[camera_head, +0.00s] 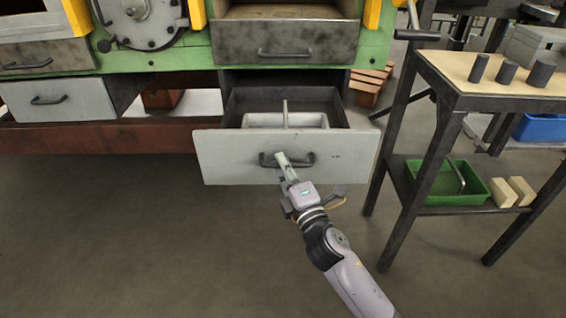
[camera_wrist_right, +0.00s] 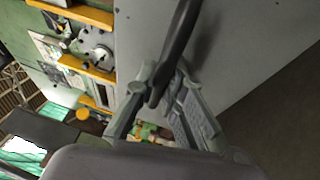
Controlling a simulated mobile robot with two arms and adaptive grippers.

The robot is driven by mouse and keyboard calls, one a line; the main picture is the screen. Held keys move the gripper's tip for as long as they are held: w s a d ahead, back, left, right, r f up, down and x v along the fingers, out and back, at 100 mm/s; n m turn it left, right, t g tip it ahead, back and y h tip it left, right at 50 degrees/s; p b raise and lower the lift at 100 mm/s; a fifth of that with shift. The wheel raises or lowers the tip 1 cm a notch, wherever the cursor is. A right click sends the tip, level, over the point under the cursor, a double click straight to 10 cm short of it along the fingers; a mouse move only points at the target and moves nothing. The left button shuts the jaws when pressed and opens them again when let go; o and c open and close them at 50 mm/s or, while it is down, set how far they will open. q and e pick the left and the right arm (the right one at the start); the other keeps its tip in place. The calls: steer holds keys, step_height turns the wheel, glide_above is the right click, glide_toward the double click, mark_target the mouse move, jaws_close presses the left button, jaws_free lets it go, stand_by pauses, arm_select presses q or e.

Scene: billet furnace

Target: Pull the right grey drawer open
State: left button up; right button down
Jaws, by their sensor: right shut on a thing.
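The right grey drawer (camera_head: 230,157) is pulled out from under the green machine, and its inside shows. A light grey divided tray with an upright divider (camera_head: 285,113) is inside it. My right gripper (camera_head: 283,160) is at the dark handle (camera_head: 305,158) on the drawer's front. In the right wrist view, the fingers (camera_wrist_right: 165,88) are shut on the dark bar handle (camera_wrist_right: 178,45), with the grey drawer front (camera_wrist_right: 235,45) behind. My left gripper is in neither view.
A dark metal drawer (camera_head: 285,42) sits above the open one. A workbench (camera_head: 455,70) with dark cylinders stands close at the right, with a green tray (camera_head: 440,184) on its lower shelf. The floor in front is clear.

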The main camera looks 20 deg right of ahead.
steer(key=c, duration=1.9)
jaws_free()
steer(key=v, duration=1.2)
